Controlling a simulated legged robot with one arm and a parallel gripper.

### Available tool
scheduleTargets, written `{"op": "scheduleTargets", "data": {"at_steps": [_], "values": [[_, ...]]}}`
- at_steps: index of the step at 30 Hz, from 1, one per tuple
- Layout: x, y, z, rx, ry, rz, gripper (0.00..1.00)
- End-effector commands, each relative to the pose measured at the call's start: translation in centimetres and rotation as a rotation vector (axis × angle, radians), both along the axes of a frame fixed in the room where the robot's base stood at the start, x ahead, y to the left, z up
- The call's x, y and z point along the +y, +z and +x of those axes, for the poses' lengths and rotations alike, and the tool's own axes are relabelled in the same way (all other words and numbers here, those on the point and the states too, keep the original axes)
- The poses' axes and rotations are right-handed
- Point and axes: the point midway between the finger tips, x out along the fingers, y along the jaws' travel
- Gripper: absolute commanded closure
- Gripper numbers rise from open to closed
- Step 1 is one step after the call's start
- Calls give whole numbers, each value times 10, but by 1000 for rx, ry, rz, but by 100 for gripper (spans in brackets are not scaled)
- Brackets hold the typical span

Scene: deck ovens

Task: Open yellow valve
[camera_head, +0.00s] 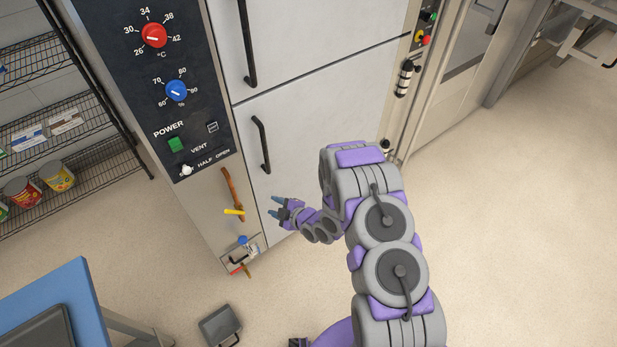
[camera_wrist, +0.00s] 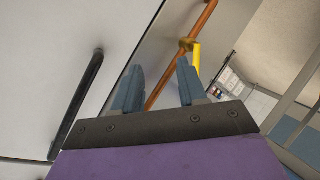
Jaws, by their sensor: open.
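The yellow valve handle (camera_head: 234,212) sits on a copper pipe (camera_head: 229,184) low on the front of the oven cabinet, below the control panel. In the wrist view the yellow handle (camera_wrist: 197,58) stands beyond my right finger, partly hidden by it, joined to a brass fitting on the pipe (camera_wrist: 203,30). My gripper (camera_head: 276,206) is open and empty, to the right of the handle and apart from it. In the wrist view its two blue-grey fingers (camera_wrist: 158,88) are spread, with the pipe showing between them.
A black door handle (camera_head: 261,146) is on the cabinet door near my gripper; it also shows in the wrist view (camera_wrist: 77,105). A wire shelf (camera_head: 62,115) and a blue table (camera_head: 62,303) stand left.

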Motion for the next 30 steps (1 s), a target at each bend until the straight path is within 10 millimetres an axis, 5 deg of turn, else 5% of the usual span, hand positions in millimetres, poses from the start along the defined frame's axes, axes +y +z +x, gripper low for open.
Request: {"op": "scheduleTargets", "data": {"at_steps": [15, 30], "values": [[-49, 49, 27, 148, -130, -139, 58], [-99, 102, 29, 294, -297, -227, 58]]}}
